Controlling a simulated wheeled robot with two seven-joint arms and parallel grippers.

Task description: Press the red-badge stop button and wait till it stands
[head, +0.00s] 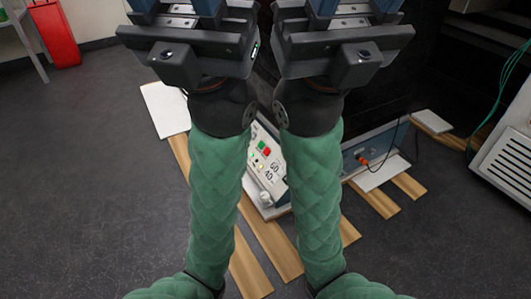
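A shaker control panel (274,181) shows in the gap between my forearms in the head view. It carries small red and green badges (265,150), yellow and white lights or buttons, a knob and the readings 60 and 40. My arms hide its sides, and which button belongs to the red badge is too small to tell. My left gripper (176,10) and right gripper (354,10) are raised at the top edge, well apart from the panel. Their finger bases stand apart with nothing seen between them; the fingertips are out of frame.
The panel's unit stands on wooden slats (273,248) over a dark floor. A blue-grey box (375,146) with a red-orange fitting is to its right. A white slab (166,108) lies left. A white vented machine (505,155) stands far right, a red container (54,35) far left.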

